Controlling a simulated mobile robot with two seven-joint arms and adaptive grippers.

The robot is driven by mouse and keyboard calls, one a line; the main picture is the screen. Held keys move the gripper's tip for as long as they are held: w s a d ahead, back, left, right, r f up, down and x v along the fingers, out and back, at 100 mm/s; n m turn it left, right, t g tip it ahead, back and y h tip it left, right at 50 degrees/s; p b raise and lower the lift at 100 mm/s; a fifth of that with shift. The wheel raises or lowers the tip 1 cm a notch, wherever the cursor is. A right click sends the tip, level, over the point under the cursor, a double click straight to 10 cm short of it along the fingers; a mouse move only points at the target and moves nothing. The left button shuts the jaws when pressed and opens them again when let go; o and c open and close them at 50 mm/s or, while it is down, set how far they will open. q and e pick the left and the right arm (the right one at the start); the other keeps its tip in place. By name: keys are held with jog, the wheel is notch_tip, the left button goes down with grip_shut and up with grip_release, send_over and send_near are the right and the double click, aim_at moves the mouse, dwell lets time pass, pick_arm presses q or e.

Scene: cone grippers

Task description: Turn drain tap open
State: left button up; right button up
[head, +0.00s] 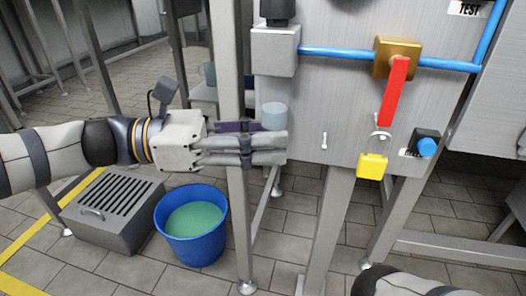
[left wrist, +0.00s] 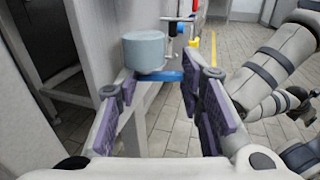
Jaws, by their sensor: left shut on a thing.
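My left gripper (head: 270,148) reaches in from the left to the lower left corner of the steel panel. It is shut on the blue tap handle (left wrist: 170,76), whose bar shows between the fingertips in the left wrist view. The fingers (left wrist: 158,92) stand some way apart there, and the exact contact is hard to see. A pale blue-grey cylinder (head: 274,116) sits just above the fingertips. It also shows above the blue bar in the left wrist view (left wrist: 143,52). In the head view the fingers hide the handle.
A blue bucket (head: 190,250) with green liquid stands on the floor beside a grey grated box (head: 105,240). A red lever (head: 393,92) hangs from a brass valve (head: 381,47) on a blue pipe, above a yellow padlock (head: 372,166). A steel post stands behind my gripper.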

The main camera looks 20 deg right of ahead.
pick_arm(q)
jog(key=shift+w+f+m+g+y+b, duration=0.15)
jog(key=shift+m+g+y+b, duration=0.45)
jog(key=shift+m+g+b, duration=0.65)
jog(key=shift+n+g, duration=0.25)
jog(key=o, duration=1.2)
jog(key=shift+c, duration=0.2)
jog(key=shift+r, duration=0.2)
